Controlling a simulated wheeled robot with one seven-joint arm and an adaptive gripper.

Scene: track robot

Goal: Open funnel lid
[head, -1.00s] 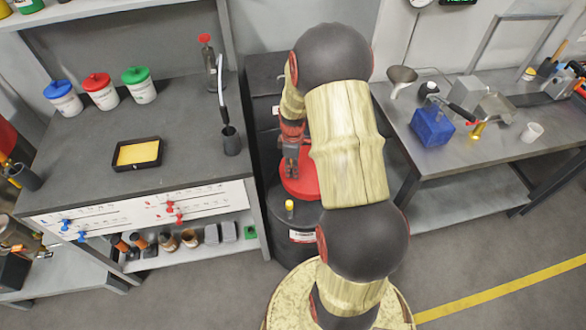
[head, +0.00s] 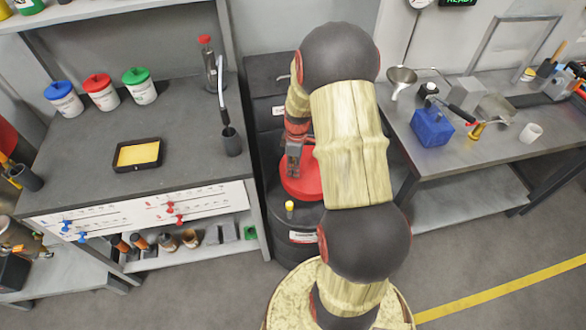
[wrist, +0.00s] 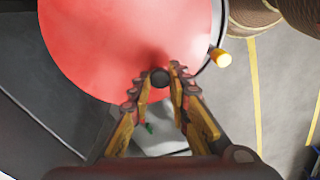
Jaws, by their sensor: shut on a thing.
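The red round funnel lid (head: 308,186) sits at the top of a dark drum (head: 307,219), partly hidden behind my arm. In the wrist view the lid (wrist: 120,45) fills the upper left, with a small dark knob (wrist: 160,78) near its lower edge. My gripper (wrist: 157,74) has its two fingers on either side of this knob and is shut on it. In the head view my gripper (head: 293,166) is at the lid's left part. I cannot tell whether the lid is raised.
A small yellow cap (head: 289,207) stands beside the lid on the drum. A workbench (head: 75,165) with a yellow-filled tray is close on the left. Another table (head: 480,155) with a blue block (head: 431,127) is on the right. Floor is clear at front right.

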